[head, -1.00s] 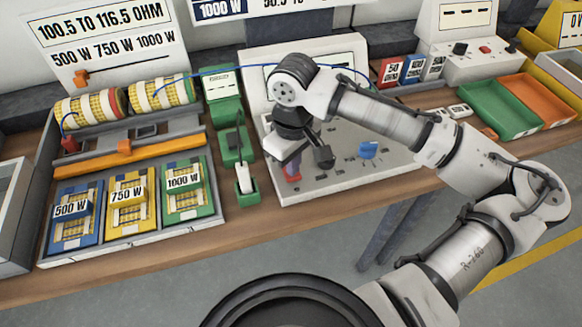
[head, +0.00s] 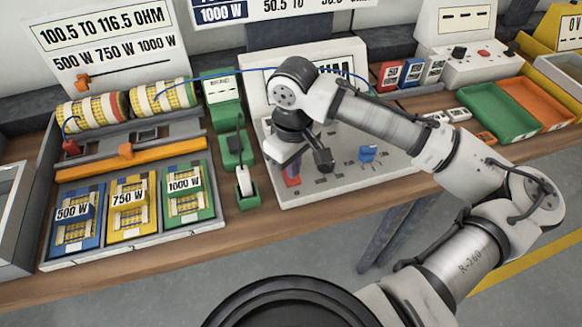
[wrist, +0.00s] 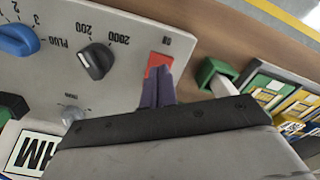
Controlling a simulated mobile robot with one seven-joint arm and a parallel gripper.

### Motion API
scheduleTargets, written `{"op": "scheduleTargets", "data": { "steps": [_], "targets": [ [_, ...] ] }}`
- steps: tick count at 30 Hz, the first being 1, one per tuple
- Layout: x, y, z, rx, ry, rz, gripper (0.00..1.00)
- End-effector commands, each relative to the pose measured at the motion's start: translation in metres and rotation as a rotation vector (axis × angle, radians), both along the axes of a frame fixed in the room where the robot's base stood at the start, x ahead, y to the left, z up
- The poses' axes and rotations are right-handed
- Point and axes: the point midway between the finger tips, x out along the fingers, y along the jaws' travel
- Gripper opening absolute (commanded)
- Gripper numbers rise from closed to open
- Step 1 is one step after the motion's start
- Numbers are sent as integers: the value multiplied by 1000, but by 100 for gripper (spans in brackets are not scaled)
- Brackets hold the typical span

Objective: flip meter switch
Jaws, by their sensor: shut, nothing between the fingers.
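The meter (head: 400,163) is a grey sloped panel with knobs and a raised display at the back. Its red switch (wrist: 160,62) sits near a panel edge by an "ON" label in the wrist view. The red also shows in the head view (head: 292,182). My gripper (wrist: 158,78) is shut and empty, with its purple fingertips at the red switch, covering part of it; they appear to touch it. In the head view my gripper (head: 291,168) points down at the panel's left part. Dark characters show on the display (head: 346,68), partly hidden by my arm.
A black knob (wrist: 97,61) and a blue knob (wrist: 18,40) stand up from the panel near my fingers. A green holder with a white plug (head: 245,187) is just left of the meter. Resistor trays (head: 130,250) lie farther left. Green and orange bins (head: 498,110) are at right.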

Motion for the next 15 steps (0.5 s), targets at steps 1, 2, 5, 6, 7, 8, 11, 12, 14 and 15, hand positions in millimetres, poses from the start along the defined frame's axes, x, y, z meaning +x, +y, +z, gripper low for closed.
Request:
{"op": "scheduleTargets", "data": {
  "steps": [1,2,5,6,7,8,11,12,14,15],
  "targets": [
    [0,0,9,1,0,0,0],
    [0,0,11,1,0,0,0],
    [0,0,19,1,0,0,0],
    [0,0,22,1,0,0,0],
    [0,0,25,1,0,0,0],
    [0,0,27,1,0,0,0],
    [0,0,35,1,-1,0,0],
    [0,0,38,1,-1,0,0],
    [0,0,43,1,-1,0,0],
    [0,0,46,1,-1,0,0]
  ]
}}
